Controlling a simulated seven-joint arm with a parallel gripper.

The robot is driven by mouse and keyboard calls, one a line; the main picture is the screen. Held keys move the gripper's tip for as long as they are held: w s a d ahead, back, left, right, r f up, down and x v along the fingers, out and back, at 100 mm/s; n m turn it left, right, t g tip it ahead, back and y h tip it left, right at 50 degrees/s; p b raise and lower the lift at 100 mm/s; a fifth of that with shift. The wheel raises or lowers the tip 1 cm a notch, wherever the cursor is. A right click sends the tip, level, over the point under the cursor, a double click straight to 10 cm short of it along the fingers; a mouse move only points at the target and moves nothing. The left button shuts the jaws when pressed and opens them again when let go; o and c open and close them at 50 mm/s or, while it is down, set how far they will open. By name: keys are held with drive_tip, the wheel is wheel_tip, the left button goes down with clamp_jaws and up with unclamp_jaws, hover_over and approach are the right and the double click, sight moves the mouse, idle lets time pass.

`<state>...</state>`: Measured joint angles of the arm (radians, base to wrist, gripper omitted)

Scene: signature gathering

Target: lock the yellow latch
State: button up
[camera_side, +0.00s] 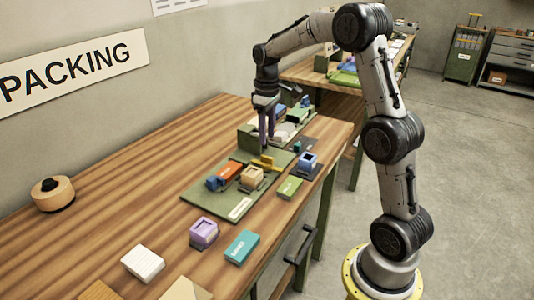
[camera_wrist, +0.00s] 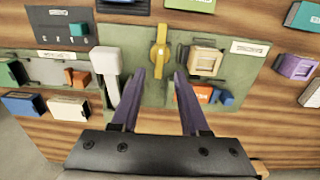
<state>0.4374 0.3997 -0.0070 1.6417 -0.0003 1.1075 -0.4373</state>
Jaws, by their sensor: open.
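The yellow latch (camera_side: 264,163) is mounted on a green board (camera_side: 206,200) on the wooden bench. In the wrist view the yellow latch (camera_wrist: 159,50) is a narrow bar with a wider round middle, running lengthwise up the picture. My gripper (camera_side: 267,147) points down just above and behind the latch in the side view. In the wrist view my gripper (camera_wrist: 159,74) has its two purple fingers apart and empty, with the latch ahead of the gap between them. I cannot tell the exact height of the fingertips above the board.
A beige box (camera_wrist: 206,61) sits on the board right of the latch, with orange (camera_wrist: 199,93) and blue (camera_wrist: 222,97) parts near it. A white block-shaped handle (camera_wrist: 105,62) stands to the left. A purple box (camera_side: 203,233) and a teal box (camera_side: 241,246) lie nearer the bench edge.

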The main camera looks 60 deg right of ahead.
sight(267, 157)
wheel_tip(267, 157, down, 7)
drive_tip(key=shift+f, duration=0.15)
drive_tip(key=shift+c, duration=0.2)
clamp_jaws()
